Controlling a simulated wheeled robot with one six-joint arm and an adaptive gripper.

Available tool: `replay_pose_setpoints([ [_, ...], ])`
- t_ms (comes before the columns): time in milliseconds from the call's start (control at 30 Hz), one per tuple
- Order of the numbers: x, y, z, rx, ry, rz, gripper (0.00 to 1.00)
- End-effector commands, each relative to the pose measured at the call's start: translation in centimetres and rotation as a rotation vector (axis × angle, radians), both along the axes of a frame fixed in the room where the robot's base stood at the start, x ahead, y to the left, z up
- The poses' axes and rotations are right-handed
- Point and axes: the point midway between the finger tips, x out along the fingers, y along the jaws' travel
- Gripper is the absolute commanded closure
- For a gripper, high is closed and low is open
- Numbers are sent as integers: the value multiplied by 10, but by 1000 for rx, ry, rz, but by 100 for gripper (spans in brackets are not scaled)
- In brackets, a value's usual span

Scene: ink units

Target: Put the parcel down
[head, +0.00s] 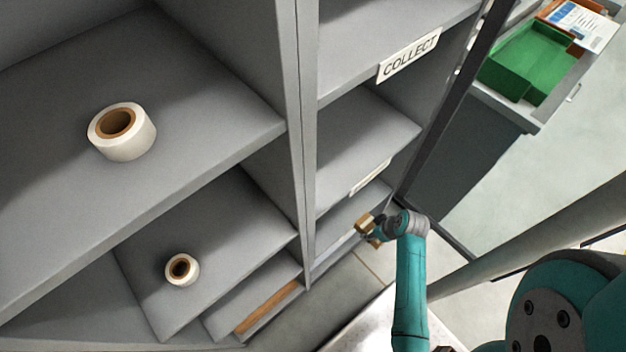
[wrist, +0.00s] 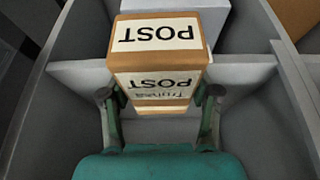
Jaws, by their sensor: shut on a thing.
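The parcel (wrist: 157,60) is a small brown box with white labels reading POST, upside down in the wrist view. My gripper (wrist: 159,95) is shut on it, one finger at each side. In the head view the parcel (head: 364,222) is small and tan at the end of my teal arm, in front of the lower shelves of the right-hand column. My gripper (head: 376,233) partly hides it there. I cannot tell whether the parcel touches a shelf.
A pale box (wrist: 215,17) lies behind the parcel. White rolls (head: 124,140) and (head: 182,270) stand on left shelves. A green tray (head: 528,62) sits on a cabinet at right.

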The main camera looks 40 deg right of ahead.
Motion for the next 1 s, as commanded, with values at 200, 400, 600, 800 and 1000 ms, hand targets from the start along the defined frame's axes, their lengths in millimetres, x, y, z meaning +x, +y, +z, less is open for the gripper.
replay_pose_setpoints([
  [200, 16, -1, -1, -2, -1, 6, 82],
  [400, 63, 1, -1, -2, -1, 8, 82],
  [600, 110, 2, 0, -2, -2, 6, 82],
  [800, 152, 4, 0, -1, -1, 4, 82],
  [1000, 174, 5, -1, 0, 0, 0, 82],
])
